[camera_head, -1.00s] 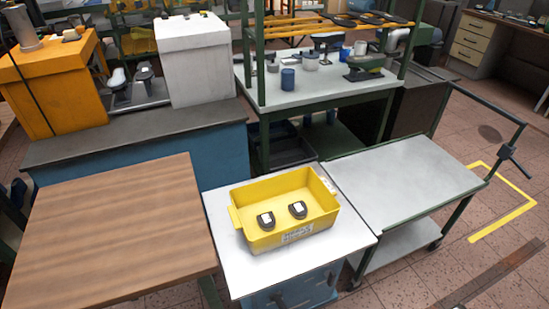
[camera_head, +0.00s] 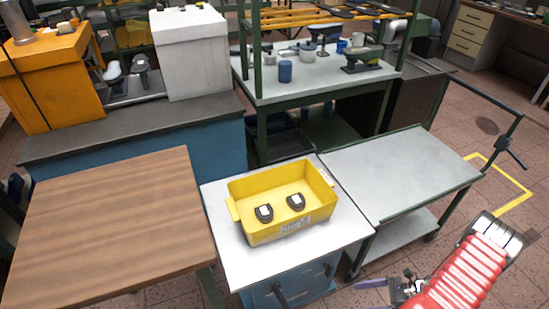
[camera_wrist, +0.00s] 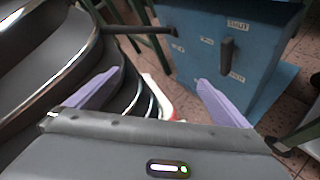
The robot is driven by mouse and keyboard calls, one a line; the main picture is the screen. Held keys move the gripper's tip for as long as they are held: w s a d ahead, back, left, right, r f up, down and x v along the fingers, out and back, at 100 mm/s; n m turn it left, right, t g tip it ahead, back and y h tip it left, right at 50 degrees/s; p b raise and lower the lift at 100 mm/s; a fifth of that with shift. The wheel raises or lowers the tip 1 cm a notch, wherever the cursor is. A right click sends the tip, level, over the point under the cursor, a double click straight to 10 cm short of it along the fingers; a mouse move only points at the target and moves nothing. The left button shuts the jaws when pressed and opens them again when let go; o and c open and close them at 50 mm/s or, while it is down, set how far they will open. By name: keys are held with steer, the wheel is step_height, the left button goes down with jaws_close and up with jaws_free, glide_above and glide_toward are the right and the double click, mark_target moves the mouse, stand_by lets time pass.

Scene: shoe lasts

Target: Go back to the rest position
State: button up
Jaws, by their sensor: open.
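My gripper (camera_head: 388,286) is at the lower right of the head view, low in front of the cart and to the right of the blue cabinet. In the wrist view its two lilac fingers (camera_wrist: 160,92) stand wide apart with nothing between them. My gripper is apart from the bin.
The blue cabinet (camera_wrist: 200,50) with a dark handle is just ahead in the wrist view. A grey-topped cart (camera_head: 400,175) stands right of the bin. A wooden table (camera_head: 110,230) is at left. A workbench (camera_head: 330,85) is behind. Brown floor lies open at right.

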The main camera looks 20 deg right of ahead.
steer(key=w+a+r+n+g+h, duration=0.15)
steer(key=r+n, duration=0.35)
steer(key=r, duration=0.5)
steer(key=w+a+r+n+g+h, duration=0.1)
steer(key=w+r+n+g+h, duration=0.15)
steer(key=r+n, duration=0.5)
steer(key=w+a+r+n+g+h, duration=0.2)
steer(key=r+n+h, duration=0.15)
steer(key=r, duration=0.85)
steer(key=s+a+r+n+t+h, duration=0.2)
steer(key=a+r+n, duration=0.4)
steer(key=a+r, duration=0.4)
steer(key=s+a+r+n+t+h, duration=0.2)
steer(key=a+r+n+t, duration=0.3)
steer(key=a+r, duration=0.6)
step_height(320, 180, up, 6)
steer(key=shift+f+n, duration=0.2)
steer(key=shift+n, duration=0.3)
